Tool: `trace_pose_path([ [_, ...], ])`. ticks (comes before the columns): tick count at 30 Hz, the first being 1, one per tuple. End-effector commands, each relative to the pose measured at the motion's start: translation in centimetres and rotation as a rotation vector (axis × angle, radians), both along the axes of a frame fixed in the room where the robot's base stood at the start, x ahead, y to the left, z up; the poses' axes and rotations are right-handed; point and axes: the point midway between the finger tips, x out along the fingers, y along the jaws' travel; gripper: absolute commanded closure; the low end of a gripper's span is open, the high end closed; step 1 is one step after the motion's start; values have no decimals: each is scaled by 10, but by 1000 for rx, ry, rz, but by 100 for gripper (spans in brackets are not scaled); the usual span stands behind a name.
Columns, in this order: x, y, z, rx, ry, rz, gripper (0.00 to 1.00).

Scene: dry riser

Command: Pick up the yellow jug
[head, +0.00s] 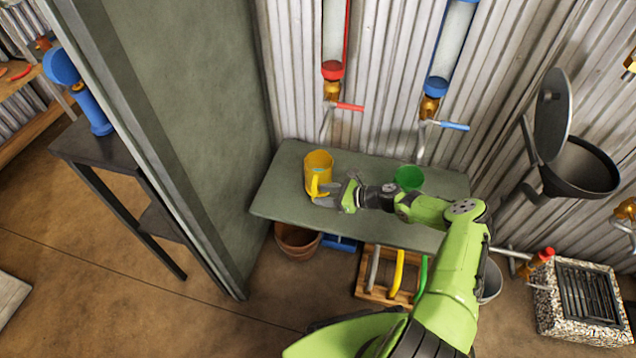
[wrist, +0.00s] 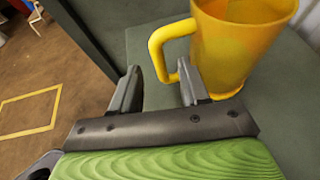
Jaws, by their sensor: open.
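The yellow jug (head: 318,170) stands upright on the grey-green table at its left part, with its handle towards the front. In the wrist view the yellow jug (wrist: 235,45) is at the upper right, its handle pointing left. My gripper (head: 326,196) is open at the handle side of the jug. In the wrist view its two fingers (wrist: 160,90) are apart, and the lower end of the handle is at the right finger's tip. The handle is not gripped. Whether the finger touches the handle I cannot tell.
A green cup (head: 408,177) stands on the table (head: 280,195) behind my arm. A grey-green panel (head: 200,110) rises close to the left. Red (head: 348,106) and blue (head: 452,126) tap levers project from the corrugated wall above. A wooden crate (head: 372,290) is below.

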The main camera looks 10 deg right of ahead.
Motion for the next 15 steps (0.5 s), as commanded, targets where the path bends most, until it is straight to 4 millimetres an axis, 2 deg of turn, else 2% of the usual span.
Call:
trace_pose_path([
  [1,4,9,-9,0,1,4,55],
  [4,12,18,-13,0,0,1,55],
  [11,13,21,-11,1,1,1,55],
  [15,13,20,-11,0,0,1,75],
])
